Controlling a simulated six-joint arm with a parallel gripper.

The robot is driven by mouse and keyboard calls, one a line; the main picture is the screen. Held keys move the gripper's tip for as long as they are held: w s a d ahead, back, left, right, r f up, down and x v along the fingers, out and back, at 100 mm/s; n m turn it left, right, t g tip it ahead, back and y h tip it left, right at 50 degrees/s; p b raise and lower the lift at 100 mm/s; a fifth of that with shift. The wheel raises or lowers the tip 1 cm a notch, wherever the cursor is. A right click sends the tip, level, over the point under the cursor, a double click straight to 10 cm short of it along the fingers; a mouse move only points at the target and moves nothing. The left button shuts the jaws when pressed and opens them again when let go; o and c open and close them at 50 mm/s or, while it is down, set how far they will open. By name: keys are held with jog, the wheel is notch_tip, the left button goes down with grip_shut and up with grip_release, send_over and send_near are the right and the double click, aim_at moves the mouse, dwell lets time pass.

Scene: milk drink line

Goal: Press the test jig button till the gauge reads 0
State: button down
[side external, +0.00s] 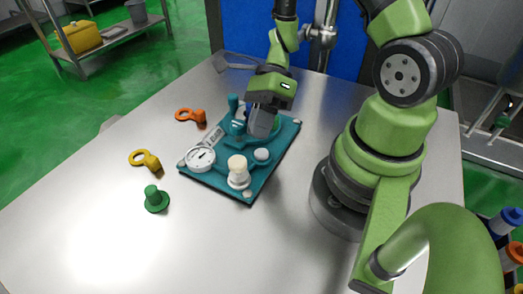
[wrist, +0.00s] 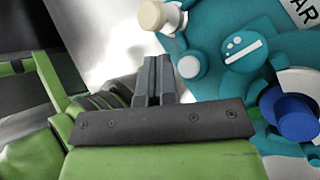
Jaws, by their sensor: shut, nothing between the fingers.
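The teal test jig (side external: 283,148) lies flat on the metal table. Its round white gauge (side external: 200,158) sits at the left corner; the needle is too small to read. A cream cylindrical knob (side external: 237,164) stands at the near edge, with a smaller round white cap (side external: 261,155) beside it. Both also show in the wrist view, the knob (wrist: 156,15) above the cap (wrist: 189,67). I cannot tell for certain which is the button. My gripper (side external: 260,128) is shut and empty, low over the jig's far part. In the wrist view my gripper (wrist: 157,60) appears just left of the white cap; contact is not visible.
A teal lever (side external: 234,104) stands on the jig's far left, near my gripper. A blue knob (wrist: 295,112) shows at right in the wrist view. Orange (side external: 190,115), yellow (side external: 145,159) and green (side external: 156,200) pieces lie left of the jig. The front table is clear.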

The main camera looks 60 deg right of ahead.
aim_at(259, 151)
jog(key=shift+f, duration=1.25)
jog(key=shift+f, duration=0.1)
dwell(1.1)
jog(key=shift+f, duration=0.3)
jog(key=shift+f, duration=0.45)
dwell(0.5)
jog(key=shift+r, duration=0.9)
jog(key=shift+r, duration=2.5)
